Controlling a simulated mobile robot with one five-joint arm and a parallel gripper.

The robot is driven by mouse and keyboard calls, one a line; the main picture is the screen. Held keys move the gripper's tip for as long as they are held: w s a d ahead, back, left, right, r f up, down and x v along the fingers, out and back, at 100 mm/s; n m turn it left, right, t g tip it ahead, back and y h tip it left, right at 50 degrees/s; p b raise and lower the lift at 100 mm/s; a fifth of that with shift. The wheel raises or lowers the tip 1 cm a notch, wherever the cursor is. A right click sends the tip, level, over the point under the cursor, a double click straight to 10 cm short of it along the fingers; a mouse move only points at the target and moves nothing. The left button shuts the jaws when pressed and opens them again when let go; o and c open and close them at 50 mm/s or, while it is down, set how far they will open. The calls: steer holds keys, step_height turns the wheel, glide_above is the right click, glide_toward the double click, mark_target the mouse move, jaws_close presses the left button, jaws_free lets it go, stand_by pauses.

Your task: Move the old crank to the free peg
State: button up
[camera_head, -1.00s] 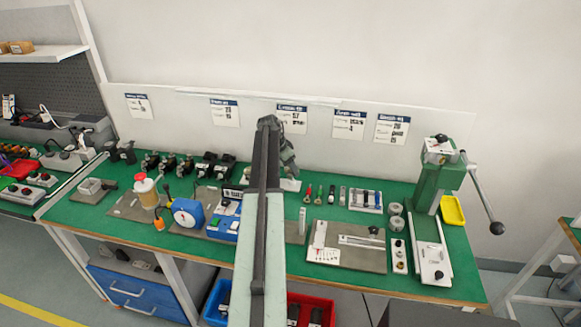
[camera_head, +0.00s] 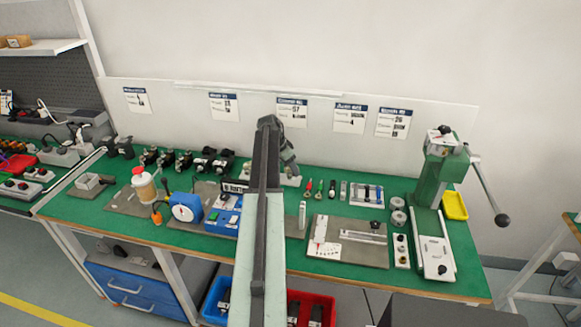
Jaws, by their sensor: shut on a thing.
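My arm reaches from the bottom middle to the back of the green bench, and my dark gripper (camera_head: 290,170) points down there. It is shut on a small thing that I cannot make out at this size. Below and beside it is a pale plate (camera_head: 288,181) with small fittings, partly hidden by my arm. I cannot tell the old crank or a free peg apart there.
A green press (camera_head: 437,180) with a long lever (camera_head: 487,190) stands at the right. A wall is close behind.

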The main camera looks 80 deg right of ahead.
steer(key=shift+f+b, duration=0.35)
steer(key=shift+f, duration=0.1)
stand_by(0.7)
steer(key=o, duration=1.5)
steer(key=shift+o, duration=0.2)
steer(key=p+v, duration=0.7)
steer(key=v, duration=0.1)
